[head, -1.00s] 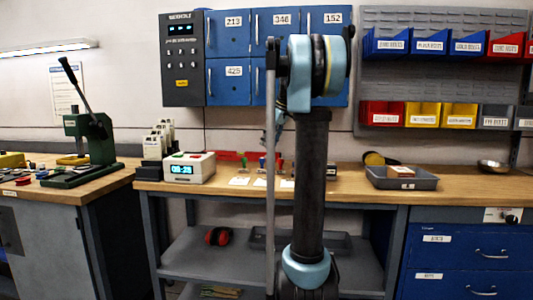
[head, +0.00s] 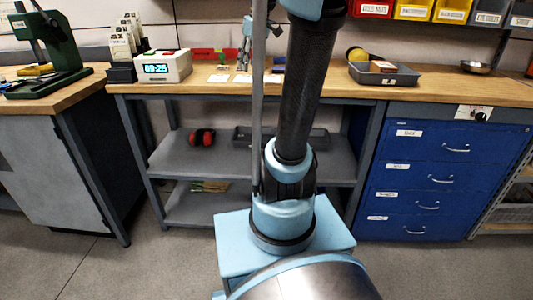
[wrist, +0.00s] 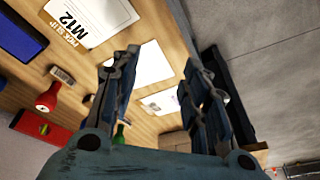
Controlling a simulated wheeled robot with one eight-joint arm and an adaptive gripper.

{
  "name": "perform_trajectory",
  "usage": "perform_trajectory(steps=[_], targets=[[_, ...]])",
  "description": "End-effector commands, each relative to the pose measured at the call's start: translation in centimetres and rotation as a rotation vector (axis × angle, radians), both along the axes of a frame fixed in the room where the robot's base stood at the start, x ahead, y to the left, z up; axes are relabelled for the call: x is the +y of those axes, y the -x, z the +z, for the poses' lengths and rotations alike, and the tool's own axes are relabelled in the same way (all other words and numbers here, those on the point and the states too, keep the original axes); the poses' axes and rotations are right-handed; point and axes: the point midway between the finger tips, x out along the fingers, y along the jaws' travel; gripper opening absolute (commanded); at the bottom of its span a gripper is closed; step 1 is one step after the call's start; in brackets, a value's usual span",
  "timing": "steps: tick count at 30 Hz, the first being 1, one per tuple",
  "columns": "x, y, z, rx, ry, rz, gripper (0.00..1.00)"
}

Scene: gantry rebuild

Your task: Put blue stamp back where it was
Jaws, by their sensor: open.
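I cannot make out the blue stamp for certain in any current view. In the wrist view, a red-handled stamp (wrist: 48,98) stands on the wooden bench at the left, and a green-handled one (wrist: 120,133) shows partly behind a finger. My gripper (wrist: 160,95) is open, with nothing seen between its fingers, over white paper cards (wrist: 152,65). In the head view my arm hides part of the bench's back, where the cards (head: 243,78) lie. A larger sheet marked "PICK SLIP M12" (wrist: 88,18) lies at the upper left of the wrist view.
A clock box (head: 165,67) stands left of the cards, and a grey tray (head: 385,75) with items stands to the right. A red bar (wrist: 38,127) is near the stamps. The bench (head: 320,88) between cards and tray is partly hidden by my arm.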

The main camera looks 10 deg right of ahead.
Motion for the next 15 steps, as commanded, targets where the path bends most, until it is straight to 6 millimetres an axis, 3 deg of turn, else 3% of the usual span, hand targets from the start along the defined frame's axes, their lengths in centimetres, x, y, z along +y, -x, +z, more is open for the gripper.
perform_trajectory(steps=[3,8,15], targets=[[0.5,4.1,-2.9,0.017,0.011,-0.067,0.42],[0.8,9.0,-6.9,0.035,0.025,-0.161,0.42],[0.8,16.2,-14.1,0.055,0.048,-0.309,0.42]])
